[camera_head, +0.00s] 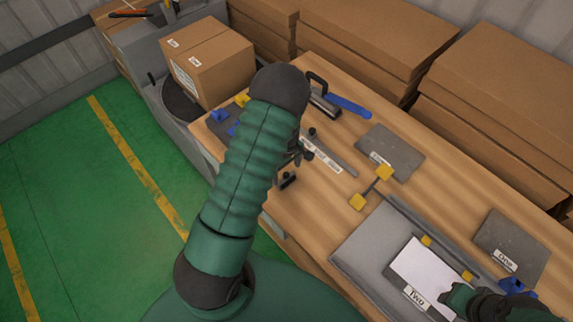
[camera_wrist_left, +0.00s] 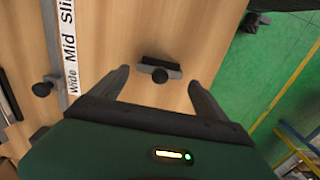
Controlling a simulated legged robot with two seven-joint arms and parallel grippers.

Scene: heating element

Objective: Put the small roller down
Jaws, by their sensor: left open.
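The small roller (camera_wrist_left: 158,66), a short black bar with a round black knob, appears to lie on the wooden table. It also shows in the head view (camera_head: 287,181), just below my left gripper (camera_head: 294,158), which is partly hidden by my forearm. In the left wrist view my left gripper (camera_wrist_left: 159,80) is open, its fingers spread on either side of the roller with gaps to both. My right gripper (camera_head: 488,303) is at the lower right by the plate labelled Two; its fingers are not clear.
A labelled slide strip (camera_head: 322,160) with black knobs lies beside my left gripper. Behind it are a black-handled tool (camera_head: 318,90) and a blue tool (camera_head: 350,106). A yellow-ended piece (camera_head: 358,202), grey plates (camera_head: 390,152) and a white sheet (camera_head: 425,272) lie farther right. Cardboard boxes (camera_head: 380,35) line the back.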

